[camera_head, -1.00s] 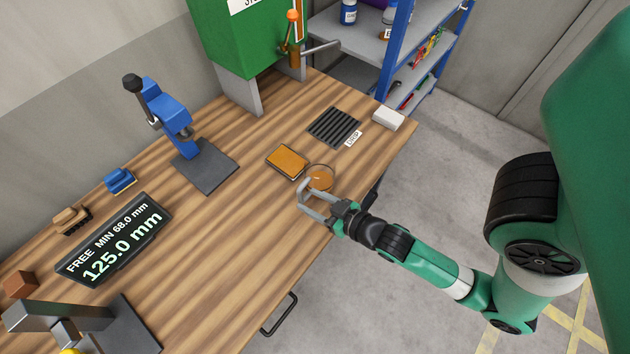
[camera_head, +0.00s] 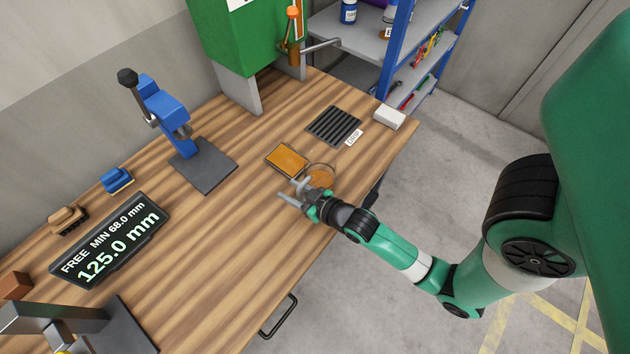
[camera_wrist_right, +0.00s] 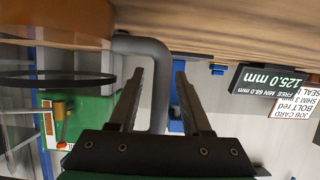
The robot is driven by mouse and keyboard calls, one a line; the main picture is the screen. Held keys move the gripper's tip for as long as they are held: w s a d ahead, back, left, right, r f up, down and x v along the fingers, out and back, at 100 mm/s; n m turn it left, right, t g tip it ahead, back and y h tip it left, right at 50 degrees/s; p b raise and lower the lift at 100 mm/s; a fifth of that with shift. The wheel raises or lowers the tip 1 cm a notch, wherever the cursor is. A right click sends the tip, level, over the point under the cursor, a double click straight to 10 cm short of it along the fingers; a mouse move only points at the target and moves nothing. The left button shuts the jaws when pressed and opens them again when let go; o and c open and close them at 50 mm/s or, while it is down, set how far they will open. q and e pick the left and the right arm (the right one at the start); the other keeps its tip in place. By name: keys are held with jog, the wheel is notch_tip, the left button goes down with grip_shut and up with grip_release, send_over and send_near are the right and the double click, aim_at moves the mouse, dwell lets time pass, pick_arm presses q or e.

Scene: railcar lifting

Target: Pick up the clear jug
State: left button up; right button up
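The clear jug (camera_head: 322,172) stands near the right front edge of the wooden bench, with amber-orange showing in it. In the right wrist view, which looks upside down, the clear jug (camera_wrist_right: 55,62) fills the left side. Its thick grey handle (camera_wrist_right: 157,65) appears between my right fingers, but I cannot tell whether they touch it. My right gripper (camera_head: 290,192) is open beside the jug, over the bench; its spread fingers also show in the right wrist view (camera_wrist_right: 158,85). It partly covers the jug in the head view. My left gripper is not in view.
An orange sponge-like block (camera_head: 287,159) lies close to the jug. A black ribbed mat (camera_head: 334,126) and white block (camera_head: 389,117) lie behind. A blue press (camera_head: 165,110), a display reading 125.0 mm (camera_head: 110,244) and a green cabinet (camera_head: 240,40) are farther off. The bench's front middle is clear.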

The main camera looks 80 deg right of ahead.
grip_shut()
dwell(1.2)
